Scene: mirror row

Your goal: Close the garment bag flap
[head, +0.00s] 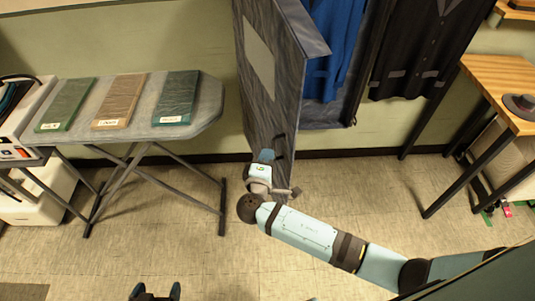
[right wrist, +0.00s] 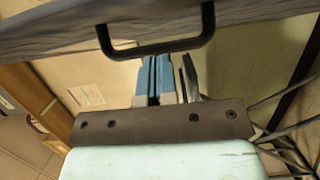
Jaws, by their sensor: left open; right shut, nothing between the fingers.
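The garment bag flap (head: 262,85) is a tall dark grey panel standing open, its edge toward me, with a pale square on its left face. Its black handle (head: 279,147) is low on the panel. In the right wrist view the handle (right wrist: 155,48) crosses the top, below the grey flap (right wrist: 60,32). My right gripper (head: 266,156) is at the flap's lower part beside the handle. Its blue fingers (right wrist: 155,65) are shut and empty, tips by the handle bar; I cannot tell whether they touch. My left gripper (head: 155,292) is open at the bottom edge, far from the flap.
A blue garment (head: 336,45) and a dark garment (head: 425,50) hang right of the flap. An ironing board (head: 210,100) with several folded cloths stands left. A wooden table (head: 500,85) stands right. The floor between is mostly clear.

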